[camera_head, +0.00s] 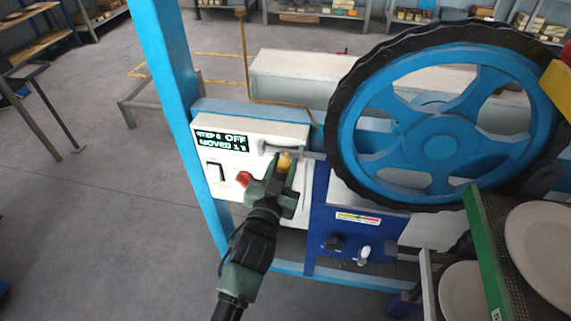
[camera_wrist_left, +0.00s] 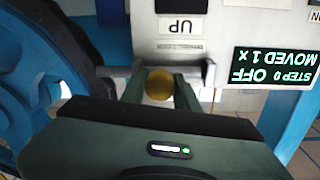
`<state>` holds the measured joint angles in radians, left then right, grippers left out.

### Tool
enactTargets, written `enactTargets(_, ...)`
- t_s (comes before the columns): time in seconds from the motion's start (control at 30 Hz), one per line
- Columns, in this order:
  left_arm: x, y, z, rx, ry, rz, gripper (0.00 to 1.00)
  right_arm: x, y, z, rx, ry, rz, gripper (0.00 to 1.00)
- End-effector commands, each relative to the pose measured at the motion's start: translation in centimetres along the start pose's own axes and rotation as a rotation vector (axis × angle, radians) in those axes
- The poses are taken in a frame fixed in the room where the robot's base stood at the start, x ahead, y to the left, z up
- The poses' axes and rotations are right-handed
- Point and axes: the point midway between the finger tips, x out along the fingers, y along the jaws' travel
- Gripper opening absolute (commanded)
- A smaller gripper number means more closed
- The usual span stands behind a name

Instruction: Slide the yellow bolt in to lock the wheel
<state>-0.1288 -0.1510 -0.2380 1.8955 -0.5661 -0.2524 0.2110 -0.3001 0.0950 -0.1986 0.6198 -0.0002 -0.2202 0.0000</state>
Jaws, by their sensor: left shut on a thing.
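The yellow bolt knob (camera_head: 284,161) is at the right edge of the white control box, beside the big blue wheel (camera_head: 437,139) with its black rim. A grey bar (camera_head: 312,155) runs from the knob towards the wheel. I cannot tell whether its end reaches the wheel. My left gripper (camera_head: 282,172) is shut on the knob. In the left wrist view the round yellow knob (camera_wrist_left: 159,84) sits between the two fingers (camera_wrist_left: 160,92). The fingers hide part of the bar. My right gripper is not in view.
The white control box (camera_head: 207,178) has a display reading OFF, a red button (camera_head: 243,179) and a switch. A dark blue panel (camera_head: 345,230) with knobs stands below the wheel. White plates (camera_head: 541,243) stand at the lower right. Open floor (camera_head: 100,220) lies on the left.

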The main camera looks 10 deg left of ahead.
Motion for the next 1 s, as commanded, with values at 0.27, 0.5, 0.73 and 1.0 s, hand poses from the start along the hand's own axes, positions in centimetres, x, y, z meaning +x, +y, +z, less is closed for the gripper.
enactTargets(0.27,-0.1,1.4,-0.2,-0.011,0.007,0.024,0.51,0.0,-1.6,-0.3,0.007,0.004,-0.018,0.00)
enactTargets(0.5,-0.1,1.1,-0.3,-0.009,0.008,0.020,0.51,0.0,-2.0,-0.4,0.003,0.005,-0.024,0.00)
enactTargets(0.73,-0.6,1.1,-0.1,-0.008,0.007,0.019,0.51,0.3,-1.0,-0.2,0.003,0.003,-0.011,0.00)
enactTargets(1.0,-5.0,1.3,0.1,-0.010,0.006,0.022,0.51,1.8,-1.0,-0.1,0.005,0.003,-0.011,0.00)
